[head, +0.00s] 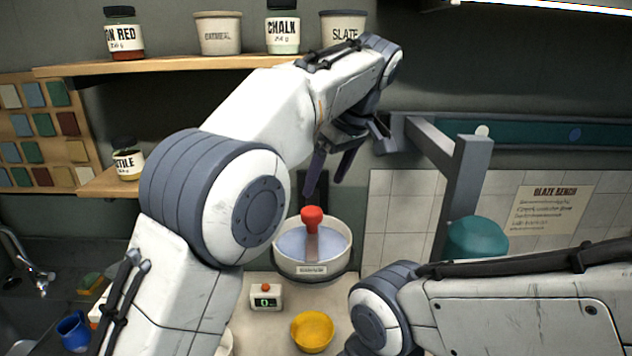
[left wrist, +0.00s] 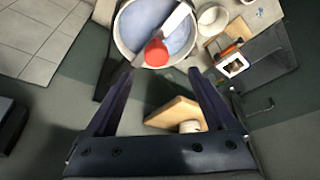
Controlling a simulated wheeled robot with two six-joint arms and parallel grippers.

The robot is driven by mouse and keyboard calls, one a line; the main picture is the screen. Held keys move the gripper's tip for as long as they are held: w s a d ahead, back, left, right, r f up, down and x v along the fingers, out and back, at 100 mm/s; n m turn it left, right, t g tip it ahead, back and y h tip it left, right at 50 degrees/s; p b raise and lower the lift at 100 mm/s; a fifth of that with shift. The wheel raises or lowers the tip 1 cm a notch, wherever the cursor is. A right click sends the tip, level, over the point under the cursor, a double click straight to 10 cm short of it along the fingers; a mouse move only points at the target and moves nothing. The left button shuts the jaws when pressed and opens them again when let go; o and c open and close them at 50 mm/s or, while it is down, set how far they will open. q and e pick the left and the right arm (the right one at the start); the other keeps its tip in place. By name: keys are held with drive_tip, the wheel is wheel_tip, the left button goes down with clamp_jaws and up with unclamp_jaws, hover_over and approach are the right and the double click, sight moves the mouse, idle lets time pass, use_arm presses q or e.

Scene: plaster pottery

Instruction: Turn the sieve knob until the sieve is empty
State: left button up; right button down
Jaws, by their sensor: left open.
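The sieve (head: 341,261) is a round white tub with a label on its front, standing on the bench. Pale blue-grey material (head: 293,243) shows inside it, and a flat bar crosses its top. The red sieve knob (head: 312,218) stands up from the bar; it also shows in the left wrist view (left wrist: 156,53). My left gripper (head: 325,190) is open and empty, pointing down just above and behind the knob. In the left wrist view its fingers (left wrist: 165,78) are apart with the knob beyond their tips. My right arm enters from the right, but its gripper is out of view.
A yellow bowl (head: 313,331) and a small scale with a green display (head: 266,297) stand in front of the sieve. A grey post (head: 468,185) and a teal rounded object (head: 477,238) are to the right. A shelf of jars (head: 180,63) runs above.

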sight(313, 211)
use_arm(q)
drive_tip(key=x, duration=0.6)
drive_tip(key=w+x, duration=0.1)
drive_tip(key=x, duration=0.3)
drive_tip(key=shift+s+d+r+p, duration=0.1)
drive_tip(key=shift+r+p, duration=0.05)
drive_tip(key=shift+p, duration=0.25)
drive_tip(key=c, duration=1.4)
